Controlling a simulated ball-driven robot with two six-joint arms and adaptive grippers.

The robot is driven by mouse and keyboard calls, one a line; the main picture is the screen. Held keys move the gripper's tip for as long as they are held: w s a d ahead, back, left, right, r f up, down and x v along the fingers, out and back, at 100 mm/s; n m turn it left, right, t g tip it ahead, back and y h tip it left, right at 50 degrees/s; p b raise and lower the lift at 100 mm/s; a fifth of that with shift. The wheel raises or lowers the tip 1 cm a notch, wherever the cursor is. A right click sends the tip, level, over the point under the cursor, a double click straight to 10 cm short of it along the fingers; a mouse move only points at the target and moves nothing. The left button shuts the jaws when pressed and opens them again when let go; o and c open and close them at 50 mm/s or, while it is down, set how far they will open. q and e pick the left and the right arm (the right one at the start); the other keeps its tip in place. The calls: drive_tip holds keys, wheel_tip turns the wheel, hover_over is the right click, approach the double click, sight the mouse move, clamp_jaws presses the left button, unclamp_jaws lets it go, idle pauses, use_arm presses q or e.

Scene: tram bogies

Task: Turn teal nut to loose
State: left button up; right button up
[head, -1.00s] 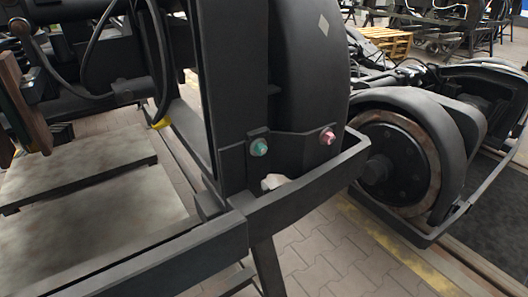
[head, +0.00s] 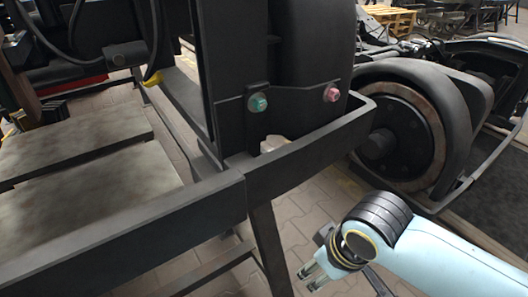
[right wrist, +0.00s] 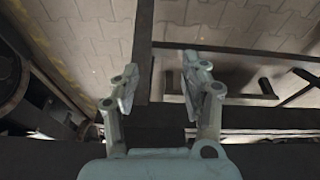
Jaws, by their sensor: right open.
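The teal nut (head: 258,102) sits on a dark bracket plate on the bogie frame, in the upper middle of the head view. A pink nut (head: 331,94) sits to its right on the same bracket. My right gripper (head: 312,275) is low in the head view, below and to the right of the teal nut and well apart from it. In the right wrist view its two fingers (right wrist: 160,92) are spread with nothing between them. Neither nut can be made out in the right wrist view. My left gripper is not in view.
A dark frame bar (head: 310,150) runs in front of and below the nuts. A wheel (head: 400,140) stands to the right. Flat pale slabs (head: 90,195) lie at left. A pallet (head: 390,17) is at the back. Paving (head: 310,215) shows below.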

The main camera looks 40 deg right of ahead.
sight(264, 107)
drive_tip(key=w+a+r+m+t+y+b, duration=0.1)
drive_tip(key=w+a+r+m+t+y, duration=0.2)
drive_tip(key=w+a+r+m+t, duration=0.35)
drive_tip(key=w+a+r+m+t+y, duration=0.35)
drive_tip(key=r+m, duration=0.35)
drive_tip(key=r, duration=0.5)
drive_tip(key=w+d+r+m+t+h, duration=0.2)
drive_tip(key=d+m+h, duration=0.2)
drive_tip(key=d+m, duration=0.5)
drive_tip(key=w+d+r+m+t+h, duration=0.15)
drive_tip(key=d+m+t+h, duration=0.35)
drive_tip(key=m, duration=0.8)
drive_tip(key=w+p, duration=0.1)
drive_tip(key=w, duration=0.1)
drive_tip(key=w+g+y+p, duration=0.1)
drive_tip(key=w, duration=0.2)
drive_tip(key=w+d+g+p, duration=0.1)
drive_tip(key=w, duration=0.2)
drive_tip(key=shift+w+d+r, duration=0.1)
drive_tip(key=shift+w, duration=0.15)
drive_tip(key=shift+w+n, duration=0.25)
drive_tip(key=shift+w, duration=0.25)
clamp_jaws()
